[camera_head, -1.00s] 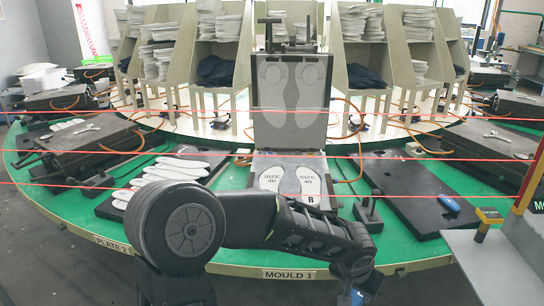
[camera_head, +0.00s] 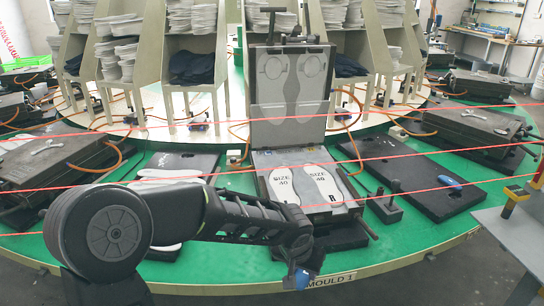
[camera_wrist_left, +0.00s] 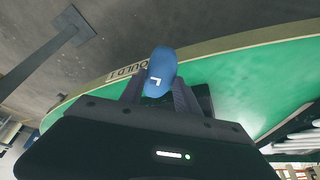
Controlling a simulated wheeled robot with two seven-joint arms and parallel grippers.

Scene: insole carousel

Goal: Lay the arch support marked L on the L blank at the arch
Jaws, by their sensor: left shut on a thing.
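My left gripper (camera_head: 298,277) is shut on a blue arch support (camera_wrist_left: 160,72) marked with a white L. It holds it low at the table's front edge, by the MOULD 1 label. The open mould (camera_head: 303,218) holds two white insole blanks printed SIZE 40. The right blank (camera_head: 324,186) carries an R. My right gripper is not in view.
The green round table (camera_head: 420,222) carries the mould. A dark board (camera_head: 420,180) to the right bears another blue piece (camera_head: 449,182). A post on a block (camera_head: 391,205) stands right of the mould. White insoles (camera_head: 178,174) lie to the left. Red lines cross the view.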

